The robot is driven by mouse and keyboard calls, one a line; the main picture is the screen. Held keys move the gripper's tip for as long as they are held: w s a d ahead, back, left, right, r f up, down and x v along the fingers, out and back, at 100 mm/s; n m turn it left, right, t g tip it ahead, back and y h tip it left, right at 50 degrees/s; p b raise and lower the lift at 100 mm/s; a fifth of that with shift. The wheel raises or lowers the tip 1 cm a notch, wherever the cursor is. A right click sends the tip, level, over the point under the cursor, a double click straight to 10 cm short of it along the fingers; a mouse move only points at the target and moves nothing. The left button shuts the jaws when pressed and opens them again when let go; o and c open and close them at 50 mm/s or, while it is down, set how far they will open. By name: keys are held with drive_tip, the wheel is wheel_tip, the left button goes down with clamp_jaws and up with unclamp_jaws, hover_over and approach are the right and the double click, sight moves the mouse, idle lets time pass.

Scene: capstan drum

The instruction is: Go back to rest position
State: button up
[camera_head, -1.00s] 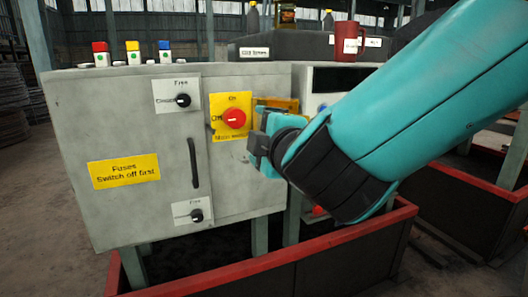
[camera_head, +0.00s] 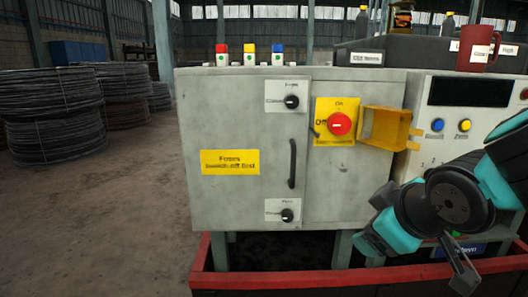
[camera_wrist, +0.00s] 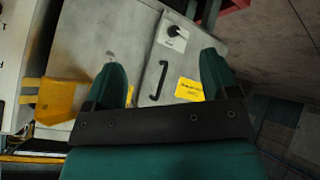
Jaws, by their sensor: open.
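My gripper (camera_head: 415,262) is at the lower right of the head view, in front of the machine and apart from the grey cabinet. In the wrist view its two teal fingers (camera_wrist: 163,80) are spread with nothing between them. The grey cabinet (camera_head: 235,115) stands in the middle of the head view, with a black door handle (camera_head: 292,164). Its red rotary switch (camera_head: 340,124) sits on a yellow plate. The yellow cover (camera_head: 386,128) beside the switch is swung open to the right.
A red-rimmed base (camera_head: 300,275) runs below the cabinet. A panel with blue (camera_head: 437,125) and yellow (camera_head: 464,125) buttons stands at right. A red mug (camera_head: 476,48) and bottles stand on top behind. Wire coils (camera_head: 50,115) lie at left, with open floor in front of them.

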drive_tip(key=s+a+m+g+y+p, duration=0.1)
drive_tip(key=s+a+g+y, duration=0.25)
drive_tip(key=s+g, duration=0.85)
drive_tip(key=s+a+r+t+p, duration=0.1)
drive_tip(key=s+r+t+p, duration=0.2)
drive_tip(key=r+p, duration=2.1)
drive_tip(key=shift+r, duration=0.45)
